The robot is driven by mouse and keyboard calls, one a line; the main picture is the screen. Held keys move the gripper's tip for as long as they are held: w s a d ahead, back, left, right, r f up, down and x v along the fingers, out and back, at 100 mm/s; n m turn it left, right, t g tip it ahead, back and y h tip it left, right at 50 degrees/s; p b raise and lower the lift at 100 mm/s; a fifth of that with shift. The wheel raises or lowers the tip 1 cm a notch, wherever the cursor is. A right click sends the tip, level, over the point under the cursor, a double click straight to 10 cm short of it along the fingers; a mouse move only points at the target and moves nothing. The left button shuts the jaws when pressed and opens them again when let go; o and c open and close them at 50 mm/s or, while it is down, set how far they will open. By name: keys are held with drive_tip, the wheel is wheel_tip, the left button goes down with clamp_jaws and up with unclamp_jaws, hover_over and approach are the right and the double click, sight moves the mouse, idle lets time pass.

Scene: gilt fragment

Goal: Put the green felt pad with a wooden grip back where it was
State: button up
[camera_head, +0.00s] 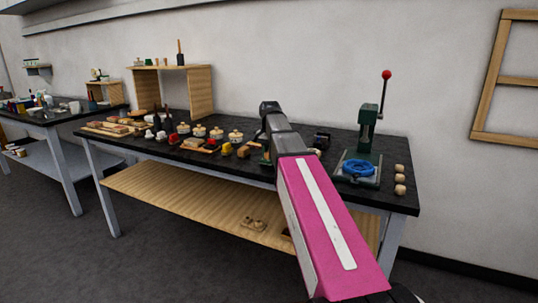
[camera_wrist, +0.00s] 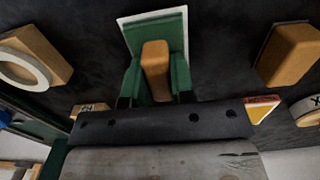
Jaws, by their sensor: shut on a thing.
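The green felt pad (camera_wrist: 157,26) shows at the top middle of the wrist view, with a pale edge around it. Its wooden grip (camera_wrist: 155,62) stands between the fingers of my gripper (camera_wrist: 156,78), which is shut on it. The pad is over or on the black bench top (camera_wrist: 90,70); I cannot tell whether it touches. In the head view my pink arm reaches over the bench and largely hides my gripper and the pad.
Wooden blocks flank the pad at left (camera_wrist: 42,48) and right (camera_wrist: 290,52) in the wrist view. In the head view a green press (camera_head: 362,150) with a blue ring stands right of my arm, near several wooden knobs (camera_head: 399,179). Jars and tools crowd the left; a wooden shelf (camera_head: 185,90) stands behind.

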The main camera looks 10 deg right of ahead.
drive_tip(key=shift+f, duration=0.3)
drive_tip(key=shift+f, duration=0.15)
drive_tip(key=o, duration=0.9)
wheel_tip(320, 180, up, 12)
drive_tip(key=shift+w+r, duration=0.15)
drive_tip(key=shift+r, duration=0.05)
drive_tip(key=shift+d, duration=0.1)
